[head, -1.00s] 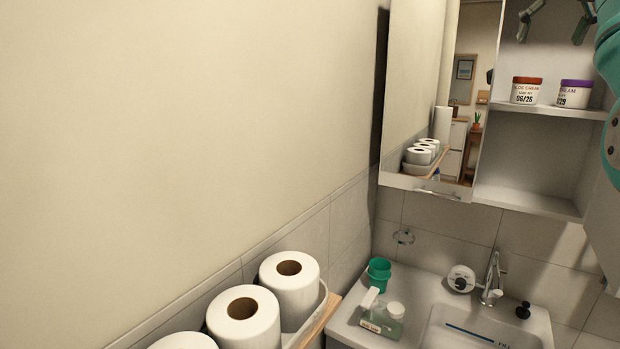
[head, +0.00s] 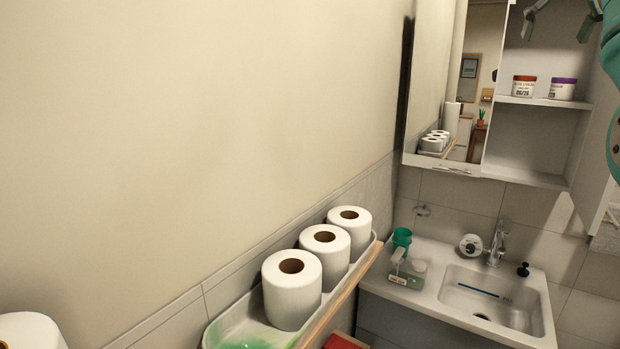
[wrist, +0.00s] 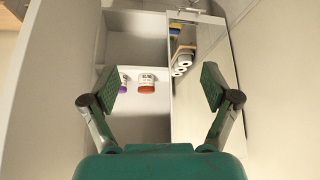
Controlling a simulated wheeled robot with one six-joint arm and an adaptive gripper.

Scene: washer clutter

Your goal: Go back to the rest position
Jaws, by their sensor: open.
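My gripper (head: 562,20) shows at the top right of the head view, in front of the open part of the wall cabinet (head: 535,178). Its two fingers are spread and nothing is between them. The wrist view also shows the open gripper (wrist: 160,90), with the cabinet shelves beyond. A jar with a red-orange lid (head: 523,87) and a jar with a purple lid (head: 562,90) stand on the middle shelf, apart from the fingers. The wrist view shows the red-lidded jar (wrist: 147,83) and the purple-lidded jar (wrist: 124,86) too. Part of my arm is cut off by the frame edge.
The cabinet's mirror door (head: 425,110) is on the left, and an open door (head: 597,150) is on the right. Below is a sink (head: 490,297) with a green cup (head: 402,237) and a bottle (head: 408,275). Toilet rolls (head: 292,290) stand on a wall shelf (head: 233,322).

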